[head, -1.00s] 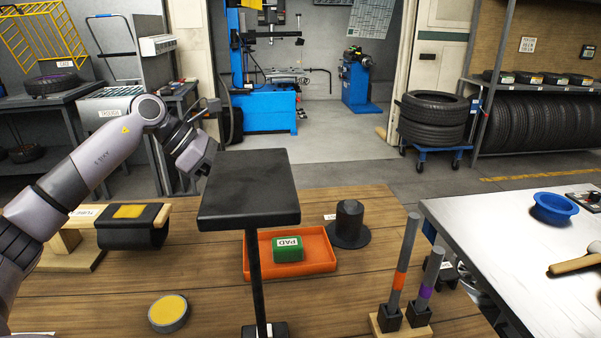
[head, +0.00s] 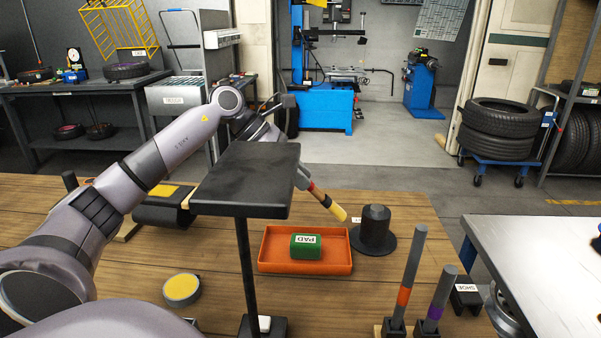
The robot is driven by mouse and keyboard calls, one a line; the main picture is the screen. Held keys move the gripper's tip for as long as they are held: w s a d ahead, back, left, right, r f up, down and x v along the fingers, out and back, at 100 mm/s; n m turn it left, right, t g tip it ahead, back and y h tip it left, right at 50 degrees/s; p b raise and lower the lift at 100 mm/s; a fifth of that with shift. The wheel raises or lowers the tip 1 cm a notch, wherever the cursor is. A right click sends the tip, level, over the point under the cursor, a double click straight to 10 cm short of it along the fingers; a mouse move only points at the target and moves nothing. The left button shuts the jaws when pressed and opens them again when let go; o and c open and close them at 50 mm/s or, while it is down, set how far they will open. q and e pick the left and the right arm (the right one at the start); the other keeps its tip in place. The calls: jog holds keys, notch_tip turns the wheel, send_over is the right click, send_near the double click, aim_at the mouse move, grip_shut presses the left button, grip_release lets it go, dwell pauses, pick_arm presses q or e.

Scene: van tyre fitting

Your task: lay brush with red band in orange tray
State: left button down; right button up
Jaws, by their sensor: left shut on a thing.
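The brush with the red band (head: 327,203) has pale yellow bristles and slants down to the right above the tray's far side. My left gripper (head: 302,178) is shut on its upper end; the black panel hides part of the gripper. The orange tray (head: 305,268) lies on the wooden table below, with a green block labelled PAD (head: 306,247) in it. The brush is clear of the tray. My right gripper is not in view.
A black panel on a post (head: 245,180) stands in front of the tray's left side. A black flanged cylinder (head: 374,231) stands right of the tray. Banded sticks (head: 407,275) stand upright at front right. A yellow-topped round tin (head: 182,289) sits front left.

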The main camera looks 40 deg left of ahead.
pick_arm(q)
notch_tip(320, 180, down, 8)
jog(key=b, duration=0.6)
jog(key=shift+f+b, duration=0.15)
jog(key=shift+b, duration=0.15)
jog(key=shift+f, duration=0.25)
jog(key=c, duration=0.8)
grip_release()
jog(key=v, duration=0.7)
jog(key=shift+b, duration=0.45)
